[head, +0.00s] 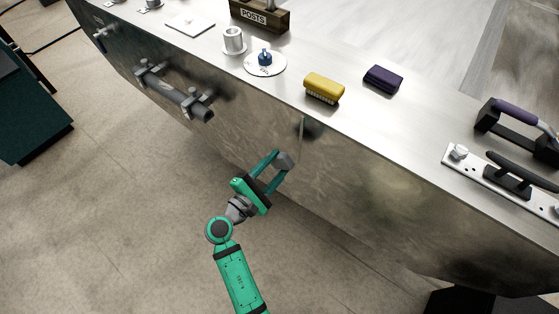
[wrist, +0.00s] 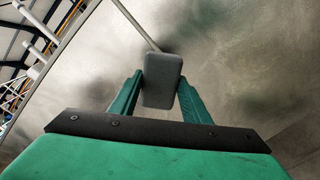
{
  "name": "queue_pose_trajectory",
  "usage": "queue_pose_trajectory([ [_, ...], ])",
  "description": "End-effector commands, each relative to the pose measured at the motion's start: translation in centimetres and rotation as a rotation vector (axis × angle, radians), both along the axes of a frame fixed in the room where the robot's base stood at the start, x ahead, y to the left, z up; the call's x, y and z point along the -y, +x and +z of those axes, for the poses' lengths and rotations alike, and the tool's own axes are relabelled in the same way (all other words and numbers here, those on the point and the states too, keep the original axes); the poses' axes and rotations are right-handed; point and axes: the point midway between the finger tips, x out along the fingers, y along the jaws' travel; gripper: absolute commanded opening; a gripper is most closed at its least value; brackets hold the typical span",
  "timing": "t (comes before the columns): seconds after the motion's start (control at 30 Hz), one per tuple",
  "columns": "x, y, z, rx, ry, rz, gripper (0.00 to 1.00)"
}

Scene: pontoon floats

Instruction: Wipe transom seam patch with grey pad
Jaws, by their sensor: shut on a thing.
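My gripper (head: 281,164) is shut on a grey pad (head: 286,159), in front of the upright metal transom face (head: 350,160). In the wrist view the pad (wrist: 162,82) is a rounded grey block between the two green fingers. A thin pale seam line (head: 301,129) runs down the transom, with a dark smudge (head: 312,128) beside it, above and right of the pad. In the wrist view the seam (wrist: 135,22) runs down to the pad's top edge. I cannot tell whether the pad touches the metal.
The metal top holds a yellow brush (head: 324,87), a dark purple block (head: 383,79), a metal cup (head: 234,40) and a white disc (head: 265,67) with a blue knob. A grey bar on brackets (head: 175,92) juts from the face at left. The floor (head: 120,220) around my arm is clear.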

Motion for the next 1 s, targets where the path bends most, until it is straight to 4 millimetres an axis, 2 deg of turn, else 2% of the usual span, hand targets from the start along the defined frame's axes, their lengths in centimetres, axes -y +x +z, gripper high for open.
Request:
queue_pose_trajectory([
  [0.33, -0.1, -0.1, 0.0, 0.001, 0.000, 0.001, 0.18],
  [0.7, -1.7, -2.3, 0.0, -0.001, -0.001, 0.001, 0.18],
  [1.0, -1.8, -2.5, 0.0, 0.001, 0.000, 0.001, 0.18],
])
